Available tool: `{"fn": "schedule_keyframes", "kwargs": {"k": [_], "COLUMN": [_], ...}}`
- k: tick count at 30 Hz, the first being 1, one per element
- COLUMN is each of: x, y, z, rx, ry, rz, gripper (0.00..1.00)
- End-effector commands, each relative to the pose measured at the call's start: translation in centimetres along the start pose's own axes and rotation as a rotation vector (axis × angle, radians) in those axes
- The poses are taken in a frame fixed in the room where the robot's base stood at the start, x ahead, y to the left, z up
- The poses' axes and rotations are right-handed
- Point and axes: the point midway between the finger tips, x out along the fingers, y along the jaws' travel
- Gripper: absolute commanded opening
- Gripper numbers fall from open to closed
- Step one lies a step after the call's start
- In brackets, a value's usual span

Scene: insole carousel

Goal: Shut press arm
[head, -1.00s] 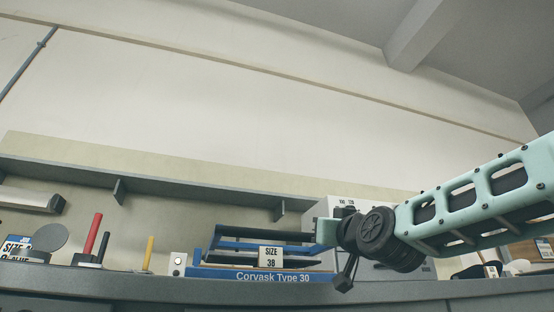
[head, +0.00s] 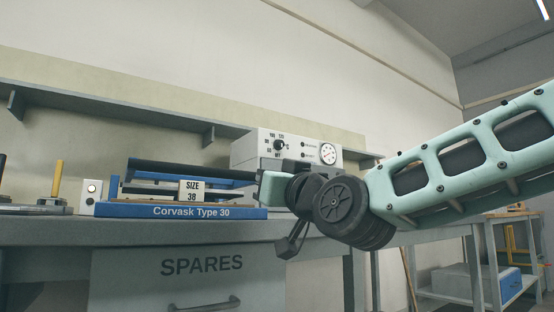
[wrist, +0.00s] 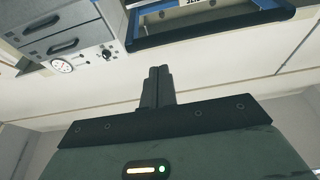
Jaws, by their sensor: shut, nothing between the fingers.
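The blue press labelled Corvask Type 30 (head: 190,211) sits on the bench, with a white SIZE 38 card at its front. Its press arm (head: 190,170), a dark bar with blue parts, lies above the base with a visible gap beneath it. In the wrist view the press arm (wrist: 215,31) shows at the top as a dark bar across a blue frame. My gripper (wrist: 157,70) is shut and empty, its fingertips below the bar in the picture and apart from it.
A white control box (head: 290,148) with dial and gauge stands behind the press. A small white button box (head: 90,197) and yellow-handled tool (head: 57,180) stand left. The SPARES drawer (head: 200,267) is below. A wall shelf (head: 110,118) runs behind.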

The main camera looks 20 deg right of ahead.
Motion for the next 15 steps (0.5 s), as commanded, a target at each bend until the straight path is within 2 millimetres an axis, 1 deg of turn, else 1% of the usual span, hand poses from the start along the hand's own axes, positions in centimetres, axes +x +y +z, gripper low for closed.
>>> {"fn": "schedule_keyframes", "kwargs": {"k": [1,4,15], "x": [-0.1,-0.7,-1.7], "y": [-0.2,-0.1,0.0], "z": [-0.7,-0.7,-0.5], "rx": [0.002,0.000,-0.005], "ry": [-0.003,-0.004,-0.001], "rz": [-0.004,-0.003,0.007], "gripper": [0.00,0.00,0.00]}}
